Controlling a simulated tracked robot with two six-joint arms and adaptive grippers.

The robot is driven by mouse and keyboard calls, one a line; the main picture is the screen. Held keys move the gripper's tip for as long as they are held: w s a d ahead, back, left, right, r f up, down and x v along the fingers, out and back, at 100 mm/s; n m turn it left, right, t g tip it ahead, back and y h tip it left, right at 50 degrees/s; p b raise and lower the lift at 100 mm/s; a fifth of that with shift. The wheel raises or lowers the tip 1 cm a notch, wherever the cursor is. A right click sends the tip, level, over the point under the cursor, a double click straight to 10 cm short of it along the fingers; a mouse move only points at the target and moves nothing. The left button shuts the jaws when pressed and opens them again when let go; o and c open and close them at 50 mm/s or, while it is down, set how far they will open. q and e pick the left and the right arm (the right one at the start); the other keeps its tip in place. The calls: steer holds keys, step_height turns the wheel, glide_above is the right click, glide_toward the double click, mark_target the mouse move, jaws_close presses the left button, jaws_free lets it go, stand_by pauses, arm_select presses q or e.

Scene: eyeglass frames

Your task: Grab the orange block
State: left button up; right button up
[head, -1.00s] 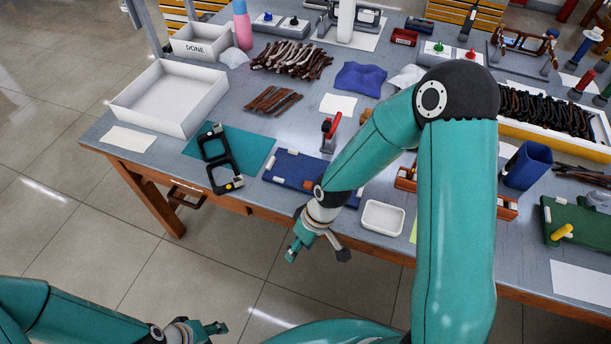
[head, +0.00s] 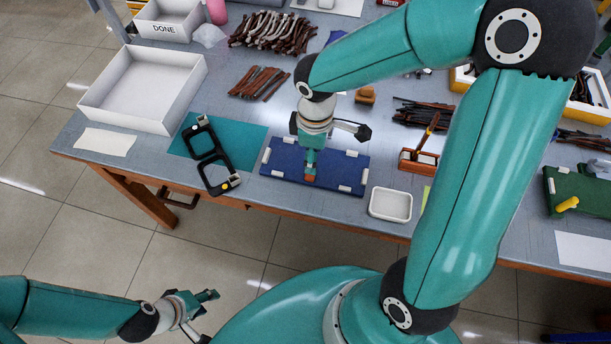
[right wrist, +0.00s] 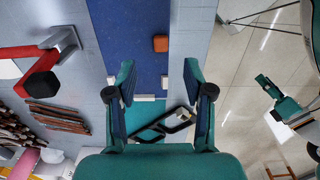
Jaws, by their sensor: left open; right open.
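The orange block (right wrist: 160,43) lies on the blue mat (right wrist: 125,30) in the right wrist view, beyond the fingertips and slightly right of centre. In the head view the orange block (head: 309,179) shows at the blue mat's (head: 340,176) near part, just below my right fingertips. My right gripper (head: 310,162) hangs over the mat, pointing down. In its wrist view the right gripper (right wrist: 158,75) has its fingers wide apart with nothing between the tips. My left gripper (head: 210,296) is open and empty, low at the left, off the table.
Black eyeglass frames (head: 204,140) lie on a teal mat (head: 248,140) left of the blue mat. A small white tray (head: 391,204) is to its right. White clips line the blue mat.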

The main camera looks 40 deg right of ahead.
mark_target(310, 176)
steer(key=shift+f, duration=0.9)
steer(key=shift+s+f, duration=0.3)
steer(key=shift+f, duration=0.2)
steer(key=shift+w+a+f, duration=0.1)
steer(key=shift+w+f, duration=0.15)
steer(key=shift+f, duration=0.3)
steer(key=f, duration=0.4)
steer(key=shift+w+a+f, duration=0.2)
steer(key=shift+w, duration=0.05)
steer(key=c, duration=0.9)
